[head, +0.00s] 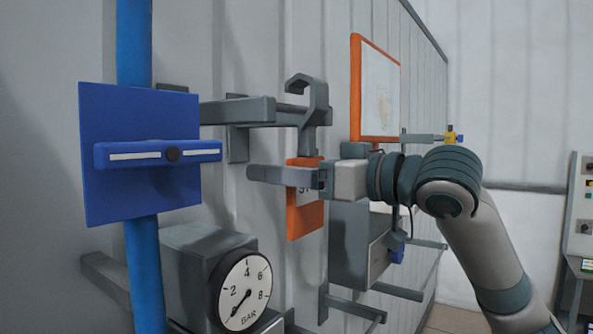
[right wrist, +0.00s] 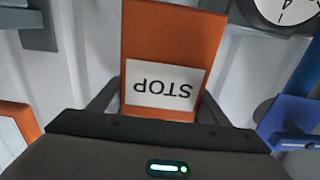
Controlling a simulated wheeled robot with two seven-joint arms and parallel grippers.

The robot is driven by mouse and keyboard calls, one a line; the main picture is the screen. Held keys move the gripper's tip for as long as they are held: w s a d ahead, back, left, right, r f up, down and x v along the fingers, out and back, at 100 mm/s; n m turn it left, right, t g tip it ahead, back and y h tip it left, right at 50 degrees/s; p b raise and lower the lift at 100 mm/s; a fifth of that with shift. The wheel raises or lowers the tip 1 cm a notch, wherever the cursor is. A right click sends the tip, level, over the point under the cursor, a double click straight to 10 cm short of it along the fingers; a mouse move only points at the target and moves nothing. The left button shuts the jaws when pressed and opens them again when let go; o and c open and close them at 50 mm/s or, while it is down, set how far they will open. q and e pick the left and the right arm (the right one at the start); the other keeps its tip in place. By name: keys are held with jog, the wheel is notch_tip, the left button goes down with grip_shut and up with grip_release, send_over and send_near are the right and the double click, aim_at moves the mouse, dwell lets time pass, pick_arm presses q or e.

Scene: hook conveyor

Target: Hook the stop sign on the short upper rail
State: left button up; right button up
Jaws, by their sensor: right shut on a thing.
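The stop sign (head: 305,222) is an orange plate with a white label and a grey hook (head: 313,100) on top. It hangs upright in my right gripper (head: 262,174), which is shut on it. In the right wrist view the sign (right wrist: 172,40) sits between the fingers with its STOP label upside down. The grey upper rail (head: 240,111) sticks out from the wall. The hook's curve is above and overlaps the rail's right part in the head view. I cannot tell whether the hook touches the rail. My left gripper is not in view.
A blue panel with a handle (head: 88,190) on a blue pipe (head: 135,45) stands at the left. A pressure gauge (head: 243,291) is below. An orange-framed board (head: 355,90) and a grey box (head: 347,243) are behind the sign. Lower brackets (head: 355,308) jut from the wall.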

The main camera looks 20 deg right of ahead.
jog(key=shift+w+a+f+b, duration=0.15)
jog(key=shift+f+b, duration=0.15)
jog(key=shift+f, duration=0.25)
jog(key=shift+w+a+f+b, duration=0.15)
jog(key=shift+f+b, duration=0.15)
jog(key=shift+f, duration=0.2)
jog(key=shift+w+a+f+b, duration=0.15)
jog(key=shift+f+b, duration=0.15)
jog(key=shift+f, duration=0.25)
jog(key=shift+d, duration=0.1)
jog(key=o, duration=1.5)
jog(key=shift+s, duration=0.1)
